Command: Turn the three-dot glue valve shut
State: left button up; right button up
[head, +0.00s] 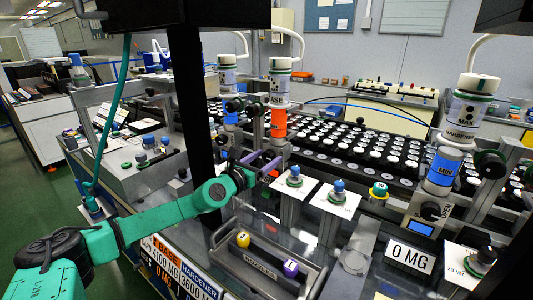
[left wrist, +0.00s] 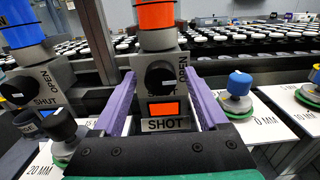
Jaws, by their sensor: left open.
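My left gripper (head: 261,161) is open, its purple fingers pointing at the dispensers on the left; the fingers also show in the left wrist view (left wrist: 162,82). Between them is a valve with a black round knob (left wrist: 160,78), an orange display and the label SHOT, under an orange cylinder (left wrist: 155,14). The fingers stand either side of this valve; contact cannot be told. To its left, a second valve (left wrist: 18,92) has a black knob and OPEN and SHUT labels, under a blue cylinder (left wrist: 20,25). I cannot make out dots on either valve. My right gripper is not in view.
A third dispenser (head: 443,170) with a blue band stands at the right. White plates with blue-topped knobs (head: 294,180) stand right of the gripper. A nozzle tray (head: 265,265) is in front. Racks of white-capped parts (head: 360,147) lie behind.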

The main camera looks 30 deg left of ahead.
pick_arm(q)
jog(key=shift+w+d, duration=0.1)
jog(key=shift+w, duration=0.2)
jog(key=shift+s, duration=0.1)
grip_shut()
jog(key=shift+m, duration=0.4)
jog(key=m+p, duration=0.1)
jog(key=m, duration=0.2)
jog(key=shift+r+m+p, duration=0.15)
jog(key=shift+m+p, duration=0.15)
jog(key=m+p, duration=0.2)
jog(key=m, duration=0.3)
jog(key=m+p, duration=0.1)
jog(key=m, duration=0.3)
jog(key=shift+m, duration=0.4)
jog(key=shift+m+p, duration=0.75)
jog(key=shift+m, duration=1.15)
